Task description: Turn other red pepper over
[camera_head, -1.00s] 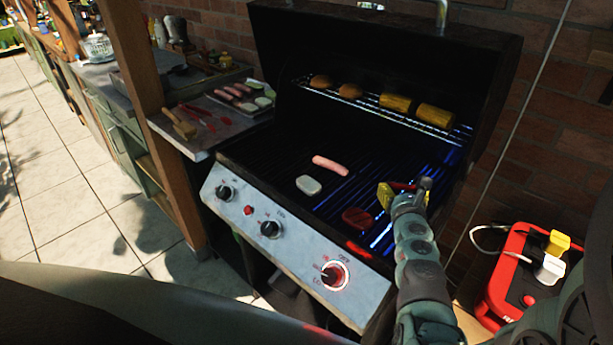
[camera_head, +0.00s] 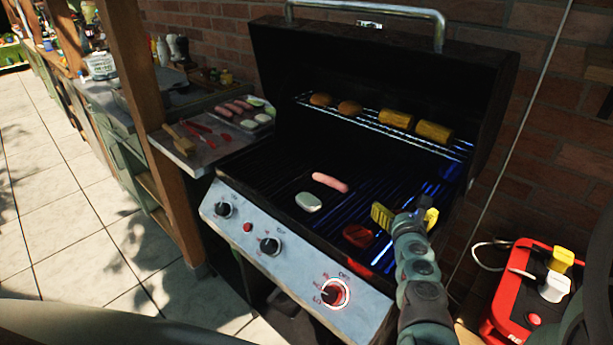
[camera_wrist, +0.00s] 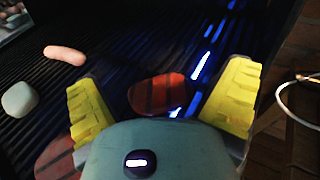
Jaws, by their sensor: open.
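One red pepper piece (camera_wrist: 158,92) with dark grill stripes lies on the grate between my fingers in the wrist view; my gripper hides it in the head view. The other red pepper piece (camera_head: 358,235) lies on the grate near the grill's front, left of my gripper. It shows partly at lower left of the wrist view (camera_wrist: 58,158), cut by my finger. My gripper (camera_head: 407,215) is open above the right part of the grate, its yellow fingers spread; it also shows in the wrist view (camera_wrist: 165,100), and holds nothing.
A sausage (camera_head: 330,182) and a pale slice (camera_head: 308,202) lie left on the grate (camera_head: 265,175). Buns and corn (camera_head: 396,118) sit on the upper rack. A side shelf (camera_head: 200,157) holds more food and tools. The raised lid (camera_head: 375,65) stands behind.

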